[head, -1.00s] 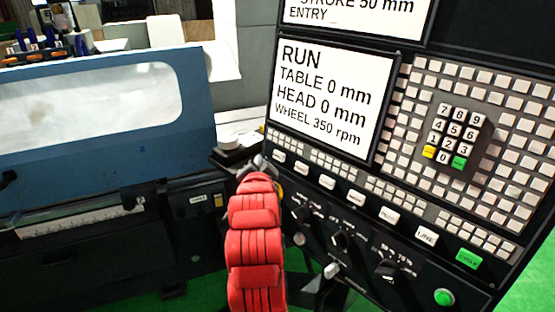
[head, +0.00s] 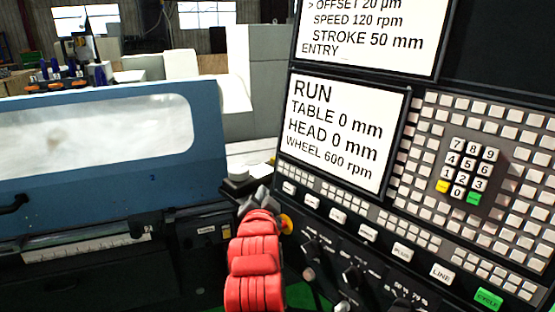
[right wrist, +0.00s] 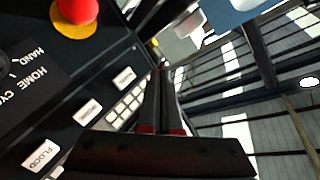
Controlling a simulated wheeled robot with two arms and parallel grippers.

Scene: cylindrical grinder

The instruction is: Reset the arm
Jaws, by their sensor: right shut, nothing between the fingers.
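My right arm in red covers reaches up from the bottom of the head view. Its gripper (head: 254,199) is shut and empty, just left of the control panel's lower-left edge. In the right wrist view the two dark fingers (right wrist: 161,100) lie together with nothing between them. The control panel (head: 418,208) fills the right side of the head view. Its lower screen (head: 345,130) reads RUN, TABLE 0 mm, HEAD 0 mm, WHEEL 600 rpm. My left gripper is not in view.
A red button (right wrist: 78,10) on a yellow base shows near the gripper in the right wrist view. A green CYCLE key (head: 488,299) is at the panel's lower right. The blue machine guard (head: 205,140) with its window stands at left, shut. A keypad (head: 467,166) is at right.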

